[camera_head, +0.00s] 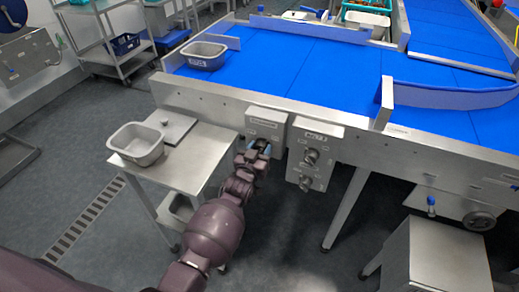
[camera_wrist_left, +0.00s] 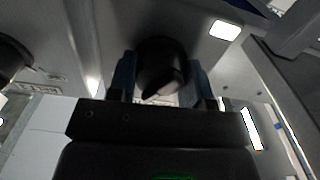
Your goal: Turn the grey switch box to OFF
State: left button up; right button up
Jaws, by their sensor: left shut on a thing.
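The grey switch box (camera_head: 267,119) hangs on the front rail of the blue conveyor in the head view. My left gripper (camera_head: 260,148) is at its lower front, and its fingers hide the knob there. In the left wrist view, a dark round knob (camera_wrist_left: 160,66) sits between the two blue-grey fingers of my left gripper (camera_wrist_left: 161,82), which is shut on it. I cannot read the knob's setting or any OFF mark. My right gripper is not in view.
A second grey box (camera_head: 311,157) with two knobs stands close on the right of the switch box. A steel side table (camera_head: 195,160) with a grey tub (camera_head: 136,144) is to the left. Another tub (camera_head: 204,55) sits on the blue belt (camera_head: 290,68).

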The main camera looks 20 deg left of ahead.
pick_arm(q)
jog(key=n, duration=0.3)
jog(key=shift+r+n+p, duration=0.1)
jog(key=shift+n+p, duration=0.3)
jog(key=n, duration=0.3)
jog(key=shift+n, duration=0.3)
jog(key=n, duration=0.3)
jog(key=shift+n, duration=0.3)
jog(key=n, duration=0.2)
jog(key=shift+f+n, duration=0.2)
jog(key=shift+n, duration=0.9)
jog(key=o, duration=0.9)
